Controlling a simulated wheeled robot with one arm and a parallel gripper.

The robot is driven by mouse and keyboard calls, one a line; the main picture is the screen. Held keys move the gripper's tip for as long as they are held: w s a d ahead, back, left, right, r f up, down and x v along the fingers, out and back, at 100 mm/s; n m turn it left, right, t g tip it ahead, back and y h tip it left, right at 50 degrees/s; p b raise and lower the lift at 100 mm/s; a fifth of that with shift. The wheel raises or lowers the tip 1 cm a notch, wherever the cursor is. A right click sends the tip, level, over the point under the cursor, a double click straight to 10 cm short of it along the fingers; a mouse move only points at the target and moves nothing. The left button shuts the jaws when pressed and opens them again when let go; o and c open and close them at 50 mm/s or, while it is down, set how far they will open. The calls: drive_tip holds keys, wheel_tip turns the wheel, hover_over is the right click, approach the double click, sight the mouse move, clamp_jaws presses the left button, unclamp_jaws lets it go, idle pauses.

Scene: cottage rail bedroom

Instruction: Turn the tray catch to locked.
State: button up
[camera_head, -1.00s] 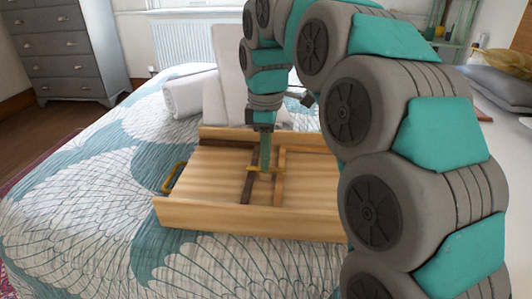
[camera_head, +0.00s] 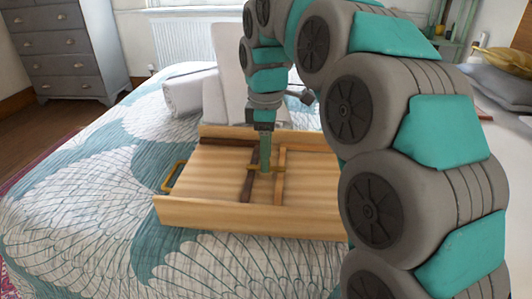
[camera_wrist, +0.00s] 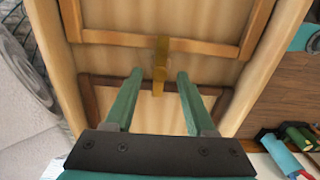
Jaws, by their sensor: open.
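The wooden tray (camera_head: 210,215) lies on the bed, with a dark wood strip (camera_head: 247,188) and a lighter strip (camera_head: 280,190) across its middle. The narrow brass catch (camera_wrist: 160,68) lies across the gap between the lighter and the dark framing. In the head view the catch (camera_head: 281,169) shows beside the fingertips, partly hidden by them. My gripper (camera_wrist: 160,74) points down at the tray, its two green fingers apart, one on each side of the catch. I cannot tell whether either finger touches it. In the head view my gripper (camera_head: 265,168) is over the tray's middle.
The tray has a brass handle (camera_head: 173,176) at its left end. Rolled white towels (camera_head: 185,95) and upright pillows (camera_head: 232,75) stand behind it. The patterned bedspread (camera_head: 90,190) is clear on the left. Small coloured items (camera_wrist: 290,145) lie at the wrist view's lower right.

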wheel_tip(320, 180, up, 4)
drive_tip(key=shift+r, duration=0.25)
wheel_tip(320, 180, up, 3)
drive_tip(key=shift+r+p, duration=0.15)
drive_tip(key=shift+p, duration=0.15)
idle(0.3)
